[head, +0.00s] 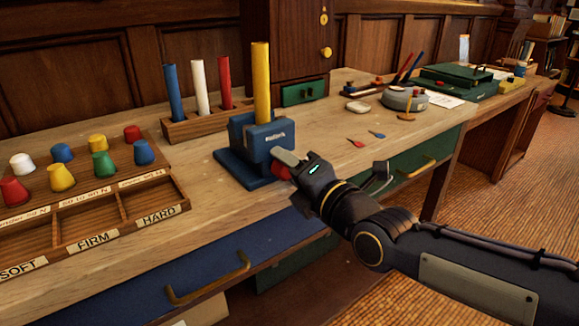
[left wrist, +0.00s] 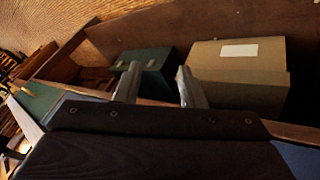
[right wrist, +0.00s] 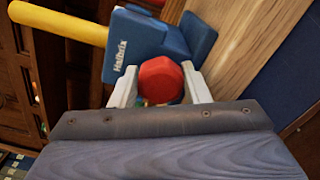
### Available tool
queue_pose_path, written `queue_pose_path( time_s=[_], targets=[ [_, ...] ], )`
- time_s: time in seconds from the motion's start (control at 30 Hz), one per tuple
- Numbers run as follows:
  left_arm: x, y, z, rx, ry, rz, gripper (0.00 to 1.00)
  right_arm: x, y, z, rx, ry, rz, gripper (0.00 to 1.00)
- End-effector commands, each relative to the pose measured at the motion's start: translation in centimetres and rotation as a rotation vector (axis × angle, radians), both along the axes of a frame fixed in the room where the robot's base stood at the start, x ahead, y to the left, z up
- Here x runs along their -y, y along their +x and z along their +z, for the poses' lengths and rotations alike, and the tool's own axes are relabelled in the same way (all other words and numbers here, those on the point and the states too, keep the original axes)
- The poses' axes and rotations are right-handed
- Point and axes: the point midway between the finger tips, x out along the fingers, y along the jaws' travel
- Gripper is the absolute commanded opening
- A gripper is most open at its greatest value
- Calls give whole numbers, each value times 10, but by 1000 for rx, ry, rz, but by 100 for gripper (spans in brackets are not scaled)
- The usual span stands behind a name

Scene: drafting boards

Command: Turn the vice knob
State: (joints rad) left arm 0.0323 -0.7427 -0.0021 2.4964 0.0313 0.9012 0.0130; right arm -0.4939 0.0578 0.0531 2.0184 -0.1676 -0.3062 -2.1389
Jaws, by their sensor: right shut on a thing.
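The blue vice (head: 262,138) stands on the wooden bench, with a yellow rod (head: 261,85) upright in it. The red vice knob (head: 281,170) is on the vice's near right side. My right gripper (head: 287,163) is at the knob. In the right wrist view the red knob (right wrist: 160,80) sits between the two pale fingers of the right gripper (right wrist: 159,88), which are shut on it, with the vice body (right wrist: 150,40) behind. My left gripper (left wrist: 158,88) shows only in its own wrist view, with its fingers apart and nothing between them.
A rack (head: 205,122) with blue, white and red rods stands behind the vice. A sorting tray (head: 95,205) with several coloured knobs lies at left. A green box (left wrist: 146,72) and a tan box (left wrist: 238,75) lie beyond the left gripper.

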Motion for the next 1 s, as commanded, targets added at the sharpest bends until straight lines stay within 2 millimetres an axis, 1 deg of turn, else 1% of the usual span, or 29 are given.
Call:
queue_pose_path(
  time_s=[0.03,0.43,0.47,0.6,0.87,1.0],
  targets=[
    [0,0,0,0,0,0,36,0,0,-3,-2,-7,1,19],
    [0,0,0,0,0,0,36,0,0,-3,1,-11,1,19],
    [0,0,0,0,0,0,36,0,0,-3,1,-11,1,45],
    [0,0,0,0,0,0,36,0,0,-2,2,-10,0,63],
    [0,0,0,0,0,0,36,0,0,-1,4,-8,0,64],
    [0,0,1,0,0,0,36,7,-9,1,6,-7,-1,64]
  ],
)
